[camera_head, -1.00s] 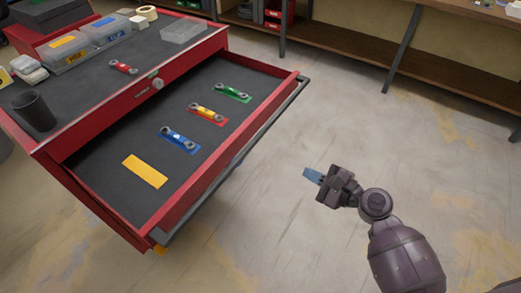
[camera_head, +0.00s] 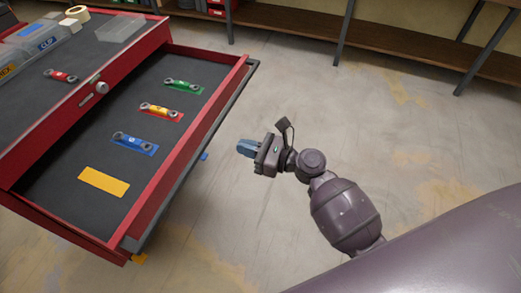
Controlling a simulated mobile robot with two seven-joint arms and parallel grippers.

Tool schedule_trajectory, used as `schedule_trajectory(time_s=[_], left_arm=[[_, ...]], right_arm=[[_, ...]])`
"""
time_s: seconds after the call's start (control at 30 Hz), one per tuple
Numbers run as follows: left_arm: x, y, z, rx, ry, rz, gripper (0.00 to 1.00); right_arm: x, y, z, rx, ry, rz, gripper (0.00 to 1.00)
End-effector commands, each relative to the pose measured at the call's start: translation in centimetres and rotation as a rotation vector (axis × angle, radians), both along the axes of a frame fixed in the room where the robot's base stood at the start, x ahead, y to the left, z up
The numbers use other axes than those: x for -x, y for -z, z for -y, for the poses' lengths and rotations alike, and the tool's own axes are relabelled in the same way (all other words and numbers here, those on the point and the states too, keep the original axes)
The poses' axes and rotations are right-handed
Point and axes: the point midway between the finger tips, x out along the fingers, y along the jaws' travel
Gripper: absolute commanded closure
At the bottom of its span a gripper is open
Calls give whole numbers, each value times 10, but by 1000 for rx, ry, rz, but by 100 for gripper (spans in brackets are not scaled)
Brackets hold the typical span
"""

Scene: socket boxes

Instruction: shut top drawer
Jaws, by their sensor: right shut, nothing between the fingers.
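The red top drawer (camera_head: 183,169) of the cabinet stands pulled out, with a dark handle bar (camera_head: 190,155) along its front edge. My left gripper is not in view.
The cabinet top (camera_head: 50,95) holds a red tool (camera_head: 61,76), clear boxes and a tape roll (camera_head: 77,13). Shelving with dark legs stands at the back. The floor (camera_head: 330,115) right of the drawer is clear.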

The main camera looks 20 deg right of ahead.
Motion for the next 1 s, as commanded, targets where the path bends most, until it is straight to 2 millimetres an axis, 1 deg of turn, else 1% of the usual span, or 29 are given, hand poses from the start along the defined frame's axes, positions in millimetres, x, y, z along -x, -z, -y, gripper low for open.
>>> schedule_trajectory(time_s=[0.03, 0.2, 0.4, 0.67, 1.0], left_arm=[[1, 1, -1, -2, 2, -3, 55], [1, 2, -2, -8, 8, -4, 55], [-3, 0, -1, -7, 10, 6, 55], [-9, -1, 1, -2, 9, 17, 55], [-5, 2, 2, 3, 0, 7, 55]], right_arm=[[-7, 0, -8, -1, -1, 0, 100], [-25, 1, -29, 0, -1, 0, 100], [-40, 1, -45, 0, 0, -1, 100], [-46, 0, -52, 1, 1, 0, 100], [-47, 0, -53, 1, 1, 0, 100]])
